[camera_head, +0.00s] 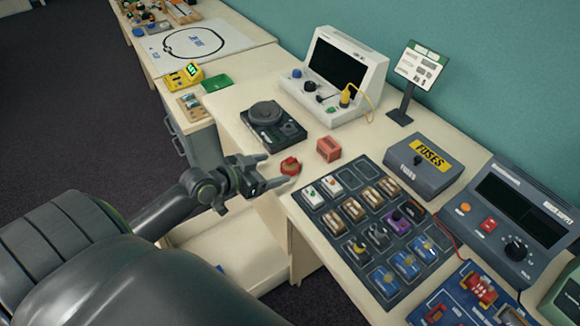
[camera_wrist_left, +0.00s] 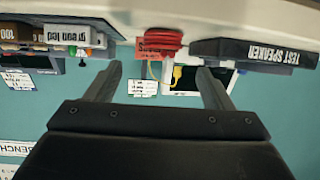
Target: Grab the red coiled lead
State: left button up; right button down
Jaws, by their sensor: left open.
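The red coiled lead (camera_head: 290,166) lies on the bench top near its front edge, between the speaker unit and the tray of parts. My left gripper (camera_head: 278,170) is open and empty, its fingertips pointing at the lead from the front edge side. In the left wrist view, which looks upside down, the lead (camera_wrist_left: 160,40) shows ahead, between the lines of the two spread fingers (camera_wrist_left: 160,72) and apart from them. My right gripper is not in view.
A small red box (camera_head: 328,149) stands just behind the lead. The black test speaker (camera_head: 273,124) is to the left, and a dark compartment tray (camera_head: 322,202) to the right. An oscilloscope-like unit (camera_head: 335,75) and a fuse box (camera_head: 424,165) stand farther back. An open drawer (camera_head: 225,250) is below.

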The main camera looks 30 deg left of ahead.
aim_at(286, 165)
pick_arm(q)
jog(key=shift+p+x, duration=0.6)
jog(key=shift+x, duration=3.1)
jog(key=shift+s+a+f, duration=0.1)
jog(key=shift+a+f, duration=0.05)
jog(key=c, duration=1)
jog(key=shift+c, duration=0.2)
